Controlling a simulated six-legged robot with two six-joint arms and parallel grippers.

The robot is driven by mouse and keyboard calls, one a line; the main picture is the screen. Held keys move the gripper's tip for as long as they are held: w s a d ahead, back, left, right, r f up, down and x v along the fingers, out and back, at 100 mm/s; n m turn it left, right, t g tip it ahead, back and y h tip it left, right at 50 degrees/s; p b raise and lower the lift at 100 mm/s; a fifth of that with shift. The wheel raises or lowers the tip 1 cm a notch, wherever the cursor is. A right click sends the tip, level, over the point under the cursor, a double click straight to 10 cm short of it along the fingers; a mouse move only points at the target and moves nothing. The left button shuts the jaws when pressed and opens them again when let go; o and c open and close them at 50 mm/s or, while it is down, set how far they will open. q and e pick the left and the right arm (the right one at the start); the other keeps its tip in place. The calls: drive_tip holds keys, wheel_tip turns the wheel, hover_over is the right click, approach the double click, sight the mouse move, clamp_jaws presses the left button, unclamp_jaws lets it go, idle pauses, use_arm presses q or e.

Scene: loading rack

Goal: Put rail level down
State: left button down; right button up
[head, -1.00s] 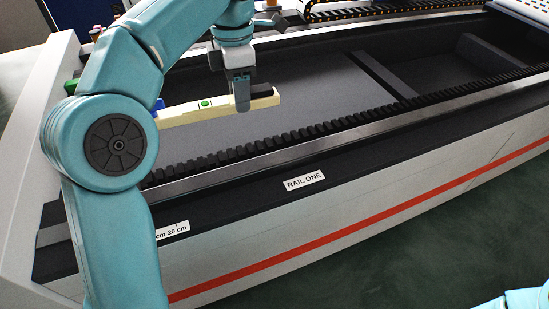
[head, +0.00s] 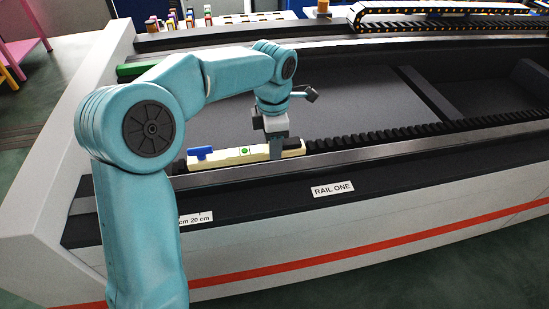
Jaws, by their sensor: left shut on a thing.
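The rail level (head: 228,157) is a cream bar with a green round spot and a blue piece near its left end. My left gripper (head: 277,151) is shut on it near its right end, pointing down. The level lies lengthwise along the near rail (head: 370,153), at the left part of the black toothed strip (head: 400,134). It looks close to the rail, but I cannot tell whether it touches. The toothed strip behind the level is partly hidden. My right gripper is not in view.
A "20 cm" label (head: 196,218) is partly hidden by my left arm. A green bar (head: 138,69) lies at the far left. The grey bed behind the rail is largely clear.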

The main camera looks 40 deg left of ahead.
use_arm(q)
drive_tip(key=f, duration=0.3)
drive_tip(key=shift+d+f, duration=0.2)
drive_tip(key=shift+f, duration=0.2)
drive_tip(key=shift+a+f, duration=0.1)
drive_tip(key=shift+f, duration=0.35)
drive_tip(key=shift+w, duration=0.1)
drive_tip(key=c, duration=0.6)
unclamp_jaws()
drive_tip(key=shift+f, duration=0.1)
drive_tip(key=shift+c, duration=0.2)
